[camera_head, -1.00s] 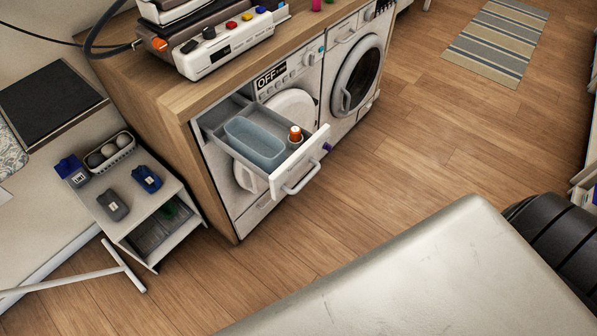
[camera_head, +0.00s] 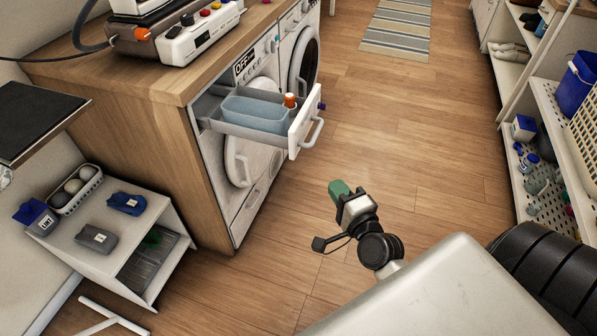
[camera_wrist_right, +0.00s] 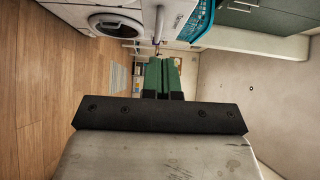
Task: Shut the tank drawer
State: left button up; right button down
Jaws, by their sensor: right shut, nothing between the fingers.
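The tank drawer (camera_head: 258,122) is pulled out of the upper part of the washing machine under the wooden counter. Its white front has a bar handle (camera_head: 314,132). Inside it are a translucent bluish tank (camera_head: 254,112) and an orange-capped item (camera_head: 290,100). My right gripper (camera_head: 339,189), with green fingers, is in front of the drawer, lower in the picture and apart from it. It is shut and empty. In the right wrist view the green fingers (camera_wrist_right: 162,76) lie together, with white machine fronts at the top left. My left gripper is not in view.
A second machine with a round door (camera_head: 303,65) stands beyond the drawer. A low white cabinet (camera_head: 110,225) with small containers is at left. Open shelving (camera_head: 535,130) lines the right side. The wooden floor (camera_head: 400,150) between is clear.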

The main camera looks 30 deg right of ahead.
send_near(296, 146)
jog(key=w+d, duration=0.2)
jog(key=d, duration=0.1)
jog(key=w, duration=0.1)
jog(key=w+a, duration=0.1)
jog(key=w, duration=0.2)
jog(key=shift+a+f+p, duration=0.1)
jog(key=shift+a+p, duration=0.25)
jog(key=shift+a, duration=0.05)
jog(key=shift+w+a, duration=0.25)
jog(key=shift+w, duration=0.1)
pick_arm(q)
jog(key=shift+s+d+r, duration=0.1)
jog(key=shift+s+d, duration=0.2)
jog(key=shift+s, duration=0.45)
